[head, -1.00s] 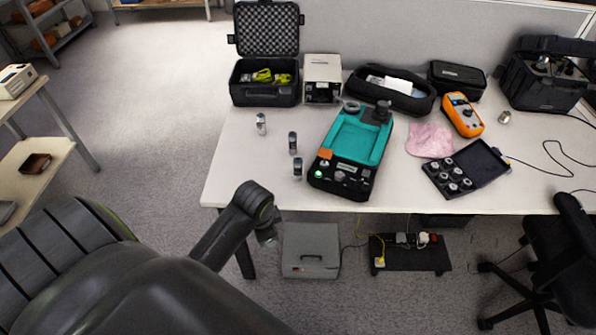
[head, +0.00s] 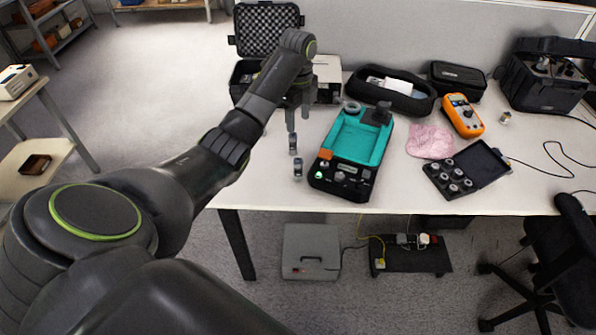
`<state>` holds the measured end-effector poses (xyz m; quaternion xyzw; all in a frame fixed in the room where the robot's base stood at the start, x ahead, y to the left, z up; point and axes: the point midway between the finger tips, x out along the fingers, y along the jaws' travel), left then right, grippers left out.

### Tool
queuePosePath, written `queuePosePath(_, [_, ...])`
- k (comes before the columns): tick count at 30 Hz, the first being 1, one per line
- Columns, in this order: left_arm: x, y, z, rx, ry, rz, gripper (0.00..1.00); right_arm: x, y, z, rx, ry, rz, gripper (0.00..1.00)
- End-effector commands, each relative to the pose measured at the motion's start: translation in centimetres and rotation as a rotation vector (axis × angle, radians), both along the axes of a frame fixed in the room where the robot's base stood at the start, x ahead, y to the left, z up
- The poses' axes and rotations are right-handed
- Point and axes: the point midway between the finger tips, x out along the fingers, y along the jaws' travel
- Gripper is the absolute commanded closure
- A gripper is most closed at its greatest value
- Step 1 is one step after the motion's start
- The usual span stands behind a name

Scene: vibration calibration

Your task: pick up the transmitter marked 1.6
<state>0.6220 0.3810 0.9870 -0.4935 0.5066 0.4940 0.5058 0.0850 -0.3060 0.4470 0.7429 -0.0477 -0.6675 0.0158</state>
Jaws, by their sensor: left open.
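Two small dark-and-silver cylindrical transmitters stand upright on the white table: the farther one (head: 293,143) and the nearer one (head: 298,168). Their markings are too small to read, so I cannot tell which is 1.6. My left gripper (head: 297,118) is open, fingers pointing down, just above and behind the farther transmitter. I cannot tell a touch, but nothing shows between the fingers. My left forearm covers the place farther left where another cylinder stood in the earlier view. My right gripper is not in view.
A teal and black calibrator (head: 357,140) stands close to the right of the transmitters. A foam-lined open case (head: 266,30) and a white box (head: 327,78) are behind. An orange multimeter (head: 463,114), pink cloth (head: 430,141) and black case of small cylinders (head: 482,160) lie right.

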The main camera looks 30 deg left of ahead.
Motion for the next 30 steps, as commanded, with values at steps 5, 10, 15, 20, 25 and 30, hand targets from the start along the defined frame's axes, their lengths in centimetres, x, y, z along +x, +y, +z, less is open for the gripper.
queuePosePath(5, [0.0, 0.0, -2.5, 0.0, 0.0, 0.001, 0.49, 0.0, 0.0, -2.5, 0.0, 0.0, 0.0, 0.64])
queuePosePath(10, [0.0, 0.0, -4.4, 0.0, -0.001, 0.001, 0.49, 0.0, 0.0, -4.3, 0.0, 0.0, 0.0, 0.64])
queuePosePath(15, [0.0, 0.0, -6.6, 0.0, -0.001, 0.001, 0.49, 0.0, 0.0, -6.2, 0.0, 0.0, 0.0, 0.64])
queuePosePath(20, [-0.1, -0.1, -8.6, -0.002, 0.003, 0.002, 0.49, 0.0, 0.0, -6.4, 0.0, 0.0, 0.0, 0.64])
queuePosePath(25, [0.0, -0.1, -11.1, -0.001, 0.0, 0.002, 0.49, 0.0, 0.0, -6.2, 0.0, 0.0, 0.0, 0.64])
queuePosePath(30, [0.0, -0.1, -12.2, 0.0, -0.001, 0.002, 0.49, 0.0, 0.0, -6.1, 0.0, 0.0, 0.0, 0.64])
